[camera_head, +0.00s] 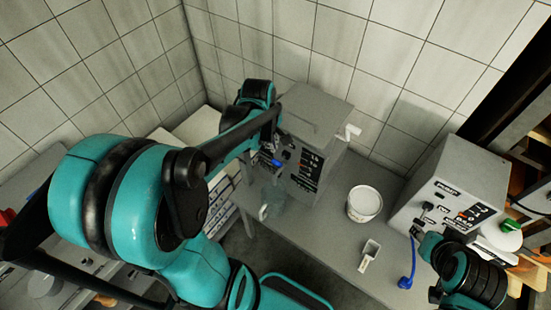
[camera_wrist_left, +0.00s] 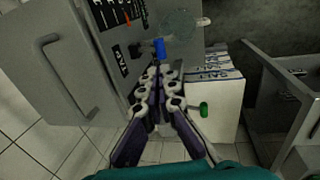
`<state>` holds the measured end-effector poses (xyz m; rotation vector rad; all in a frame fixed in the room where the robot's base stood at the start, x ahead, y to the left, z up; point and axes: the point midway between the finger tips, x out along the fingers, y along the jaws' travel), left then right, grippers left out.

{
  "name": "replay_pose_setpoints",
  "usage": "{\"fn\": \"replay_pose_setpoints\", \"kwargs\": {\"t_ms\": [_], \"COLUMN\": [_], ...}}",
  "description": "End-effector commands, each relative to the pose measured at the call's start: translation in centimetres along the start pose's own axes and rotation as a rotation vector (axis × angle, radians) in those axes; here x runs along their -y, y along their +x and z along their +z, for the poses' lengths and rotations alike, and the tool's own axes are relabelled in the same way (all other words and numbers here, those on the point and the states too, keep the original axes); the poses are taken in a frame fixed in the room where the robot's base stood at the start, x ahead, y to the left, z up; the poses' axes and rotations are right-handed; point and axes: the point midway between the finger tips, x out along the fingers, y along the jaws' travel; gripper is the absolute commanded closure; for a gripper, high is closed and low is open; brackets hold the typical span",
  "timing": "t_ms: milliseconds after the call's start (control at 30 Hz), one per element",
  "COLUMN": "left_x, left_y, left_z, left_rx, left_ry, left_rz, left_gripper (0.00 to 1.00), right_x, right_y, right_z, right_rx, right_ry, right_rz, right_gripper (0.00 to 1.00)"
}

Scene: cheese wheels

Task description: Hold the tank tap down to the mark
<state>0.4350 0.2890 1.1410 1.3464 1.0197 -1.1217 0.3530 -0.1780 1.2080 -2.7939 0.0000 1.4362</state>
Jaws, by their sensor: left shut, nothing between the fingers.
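The grey tank (camera_head: 318,115) stands on the counter by the tiled wall, with a dark marked panel (camera_head: 305,170) on its front. Its blue tap (camera_head: 276,163) sits low on that front; in the left wrist view the tap (camera_wrist_left: 159,48) is just beyond my fingertips. My left gripper (camera_wrist_left: 165,72) is shut and empty; I cannot tell whether it touches the tap. It is partly hidden by my arm in the head view. A clear jug (camera_head: 270,198) stands below the tap; its round rim (camera_wrist_left: 179,24) shows faintly. My right arm is at the lower right; its fingers are not clear.
A white tub (camera_head: 364,203), a scoop (camera_head: 369,256) and a blue-handled item (camera_head: 407,270) lie on the counter. A second grey machine (camera_head: 452,190) stands at the right. A white box (camera_wrist_left: 215,95) is beside the tank in the left wrist view.

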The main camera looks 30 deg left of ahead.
Motion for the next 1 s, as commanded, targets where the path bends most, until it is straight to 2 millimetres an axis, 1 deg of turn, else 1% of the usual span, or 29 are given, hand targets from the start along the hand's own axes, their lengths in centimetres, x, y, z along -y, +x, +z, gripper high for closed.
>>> {"fn": "replay_pose_setpoints", "kwargs": {"t_ms": [33, 200, 300, 400, 500, 600, 1000], "left_x": [0.0, 0.0, 0.0, 0.0, 0.0, 0.0, 0.0], "left_y": [1.5, 5.1, 6.9, 8.2, 9.1, 9.6, 9.7], "left_z": [0.0, 0.0, 0.0, 0.0, 0.0, 0.0, 0.0], "left_rx": [0.000, 0.000, 0.000, 0.000, 0.000, 0.000, 0.000], "left_ry": [0.001, 0.001, 0.001, 0.001, 0.000, 0.000, 0.000], "left_rz": [0.000, 0.000, 0.000, 0.000, 0.000, 0.000, 0.002], "left_gripper": [1.00, 1.00, 1.00, 1.00, 1.00, 1.00, 1.00], "right_x": [0.0, 0.0, 0.0, 0.0, 0.0, 0.0, 0.0], "right_y": [0.4, 1.1, 1.4, 1.6, 1.7, 1.8, 1.8], "right_z": [0.3, 0.8, 1.0, 1.1, 1.2, 1.3, 1.3], "right_rx": [0.000, 0.000, 0.000, 0.000, 0.000, 0.000, 0.000], "right_ry": [0.000, 0.000, 0.000, 0.000, 0.000, 0.000, 0.000], "right_rz": [0.000, 0.000, 0.000, 0.000, 0.000, 0.000, 0.000], "right_gripper": [0.60, 0.60, 0.60, 0.60, 0.60, 0.60, 0.60]}}
